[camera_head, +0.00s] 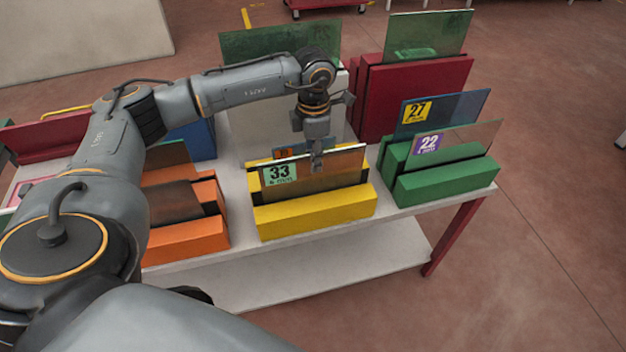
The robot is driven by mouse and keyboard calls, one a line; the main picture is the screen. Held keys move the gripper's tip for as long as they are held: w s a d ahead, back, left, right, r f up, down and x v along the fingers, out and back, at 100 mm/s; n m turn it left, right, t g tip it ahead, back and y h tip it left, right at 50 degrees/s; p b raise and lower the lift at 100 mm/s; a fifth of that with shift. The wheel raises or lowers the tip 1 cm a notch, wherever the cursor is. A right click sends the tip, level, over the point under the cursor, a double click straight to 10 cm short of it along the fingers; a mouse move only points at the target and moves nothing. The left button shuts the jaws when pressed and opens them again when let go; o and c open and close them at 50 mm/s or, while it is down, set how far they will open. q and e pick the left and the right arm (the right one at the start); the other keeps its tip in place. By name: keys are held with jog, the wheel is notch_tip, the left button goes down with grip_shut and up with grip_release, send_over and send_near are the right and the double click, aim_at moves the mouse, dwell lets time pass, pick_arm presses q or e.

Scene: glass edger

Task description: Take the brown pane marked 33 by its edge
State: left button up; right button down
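The brown pane marked 33 (335,171) stands on edge in the yellow slotted block (315,214). Its green label with 33 is at the upper left of its face. My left gripper (316,158) points down at the middle of the pane's top edge. One finger shows in front of the pane's face just below that edge. The other finger is hidden, so I cannot tell whether the gripper is closed on the glass. Behind it, a bluish pane with an orange label (284,153) stands in the same block. My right gripper is not in view.
A green block (445,184) at right holds panes marked 27 (440,111) and 22 (455,143). An orange block (188,238) with brown panes stands at left. Taller panes in white and red holders stand behind. Bare white table (240,205) shows between blocks.

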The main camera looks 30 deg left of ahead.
pick_arm(q)
send_over(313, 182)
notch_tip(313, 182, down, 4)
jog(key=shift+w+a+f+p, duration=0.1)
jog(key=shift+f+p, duration=0.05)
jog(key=shift+p, duration=0.3)
grip_shut()
jog(key=shift+w, duration=0.1)
